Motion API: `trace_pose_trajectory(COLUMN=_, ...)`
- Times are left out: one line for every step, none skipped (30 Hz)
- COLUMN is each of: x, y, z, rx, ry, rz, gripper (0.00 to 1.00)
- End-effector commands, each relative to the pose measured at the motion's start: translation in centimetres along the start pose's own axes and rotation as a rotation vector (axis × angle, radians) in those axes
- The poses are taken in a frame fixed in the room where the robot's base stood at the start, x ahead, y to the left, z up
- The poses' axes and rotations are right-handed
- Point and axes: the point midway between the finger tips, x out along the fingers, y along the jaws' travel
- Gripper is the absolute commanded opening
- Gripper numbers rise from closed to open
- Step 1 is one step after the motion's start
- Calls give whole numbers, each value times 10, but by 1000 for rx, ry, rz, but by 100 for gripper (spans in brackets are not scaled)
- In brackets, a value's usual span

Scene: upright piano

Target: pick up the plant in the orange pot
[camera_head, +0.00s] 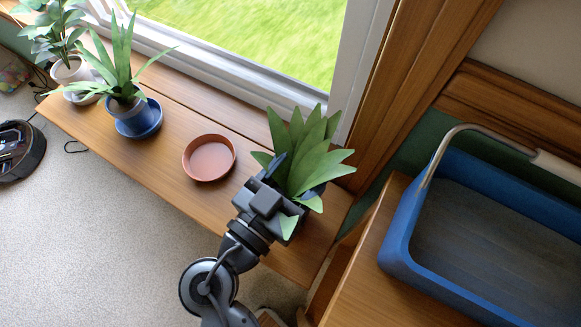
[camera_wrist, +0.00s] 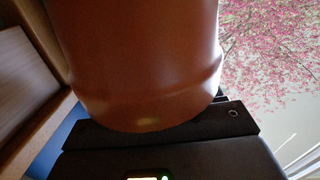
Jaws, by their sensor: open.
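The plant (camera_head: 308,148) with broad green leaves stands at the right end of the wooden sill in the head view; my gripper and the leaves hide its pot there. In the wrist view an orange-brown pot (camera_wrist: 140,60) fills the middle, very close to the dark gripper body. My gripper (camera_head: 293,181) is open, with its dark fingers at either side of the plant's base. Whether the fingers touch the pot cannot be told.
An empty terracotta saucer (camera_head: 210,158) lies left of the plant. Further left are a spiky plant (camera_head: 122,60) on a blue saucer (camera_head: 140,121) and a plant in a white pot (camera_head: 70,72). A blue handled tray (camera_head: 398,240) is at right. The window frame (camera_head: 240,85) runs behind.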

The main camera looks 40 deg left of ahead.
Motion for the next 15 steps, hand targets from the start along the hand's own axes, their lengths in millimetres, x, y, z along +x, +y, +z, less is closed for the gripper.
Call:
trace_pose_trajectory(x=0, y=0, z=0, rx=0, ry=0, rz=0, gripper=65)
trace_pose_trajectory(x=0, y=0, z=0, rx=0, ry=0, rz=0, gripper=65)
trace_pose_trajectory(x=0, y=0, z=0, rx=0, ry=0, rz=0, gripper=65)
trace_pose_trajectory(x=0, y=0, z=0, rx=0, ry=0, rz=0, gripper=65)
trace_pose_trajectory(x=0, y=0, z=0, rx=0, ry=0, rz=0, gripper=64)
trace_pose_trajectory(x=0, y=0, z=0, rx=0, ry=0, rz=0, gripper=60)
trace_pose_trajectory(x=0, y=0, z=0, rx=0, ry=0, rz=0, gripper=58)
trace_pose_trajectory(x=0, y=0, z=0, rx=0, ry=0, rz=0, gripper=55)
trace_pose_trajectory(x=0, y=0, z=0, rx=0, ry=0, rz=0, gripper=51)
trace_pose_trajectory(x=0, y=0, z=0, rx=0, ry=0, rz=0, gripper=48)
trace_pose_trajectory(x=0, y=0, z=0, rx=0, ry=0, rz=0, gripper=45)
trace_pose_trajectory(x=0, y=0, z=0, rx=0, ry=-1, rz=0, gripper=41)
trace_pose_trajectory(x=0, y=0, z=0, rx=0, ry=0, rz=0, gripper=38)
trace_pose_trajectory(x=0, y=0, z=0, rx=0, ry=0, rz=0, gripper=36)
trace_pose_trajectory(x=0, y=0, z=0, rx=0, ry=0, rz=0, gripper=32)
